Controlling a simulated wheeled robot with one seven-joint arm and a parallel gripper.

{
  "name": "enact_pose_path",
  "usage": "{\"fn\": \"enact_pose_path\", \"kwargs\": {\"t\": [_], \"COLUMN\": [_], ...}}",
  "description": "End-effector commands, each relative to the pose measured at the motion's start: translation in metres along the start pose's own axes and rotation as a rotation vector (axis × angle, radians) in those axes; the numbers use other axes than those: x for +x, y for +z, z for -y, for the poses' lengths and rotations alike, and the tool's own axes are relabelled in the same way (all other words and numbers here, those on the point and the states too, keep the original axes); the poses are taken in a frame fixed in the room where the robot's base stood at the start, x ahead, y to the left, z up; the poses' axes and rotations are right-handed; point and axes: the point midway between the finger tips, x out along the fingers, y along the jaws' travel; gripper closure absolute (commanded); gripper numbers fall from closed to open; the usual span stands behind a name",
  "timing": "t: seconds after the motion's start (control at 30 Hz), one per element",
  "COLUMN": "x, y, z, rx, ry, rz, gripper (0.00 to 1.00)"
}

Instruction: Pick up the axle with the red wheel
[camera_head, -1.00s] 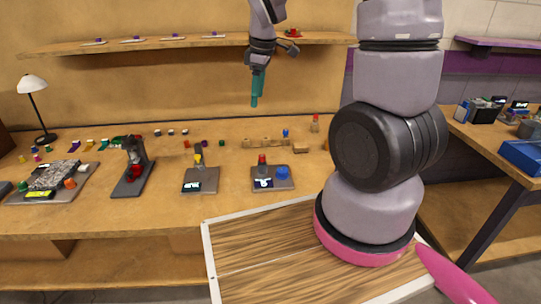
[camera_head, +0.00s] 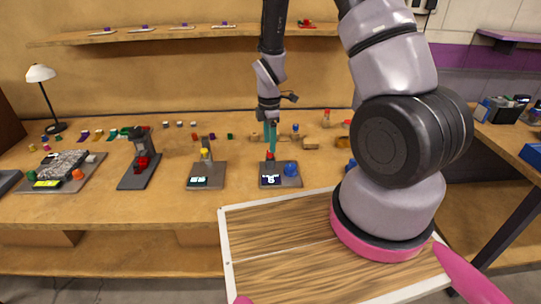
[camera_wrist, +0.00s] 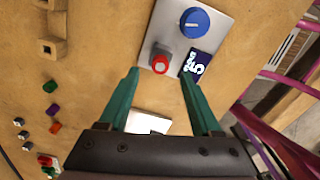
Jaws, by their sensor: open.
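A small upright piece with a round red top (camera_wrist: 160,64), which looks like the axle with the red wheel, stands on a grey plate (camera_wrist: 218,20) beside a blue knob (camera_wrist: 195,22) and a small display (camera_wrist: 196,66). Its shaft is hard to make out from above. In the head view its red top (camera_head: 270,156) shows just under my fingertips. My gripper (camera_wrist: 158,74) is open, its teal fingers pointing down at the plate, one on either side of the red piece in the wrist view. The fingers (camera_head: 271,140) look empty; I cannot tell whether they touch it.
A similar plate with a yellow-topped piece (camera_head: 206,155) stands to the left, then a black stand with red parts (camera_head: 143,162). Wooden blocks (camera_head: 310,142) and small coloured pieces lie behind. A shelf (camera_head: 190,36) runs along the wall above.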

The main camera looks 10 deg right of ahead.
Motion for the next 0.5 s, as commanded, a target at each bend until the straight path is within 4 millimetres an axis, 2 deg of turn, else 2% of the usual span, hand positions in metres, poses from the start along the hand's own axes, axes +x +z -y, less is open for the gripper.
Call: {"fn": "enact_pose_path", "kwargs": {"t": [0.23,0.33,0.5], "x": [0.037,0.045,0.046], "y": [0.002,0.002,0.002], "z": [0.001,0.001,0.0], "rx": [0.001,0.001,0.001], "ry": [-0.003,-0.003,-0.001], "rz": [0.001,0.001,0.0], "gripper": [0.35,0.35,0.35]}}
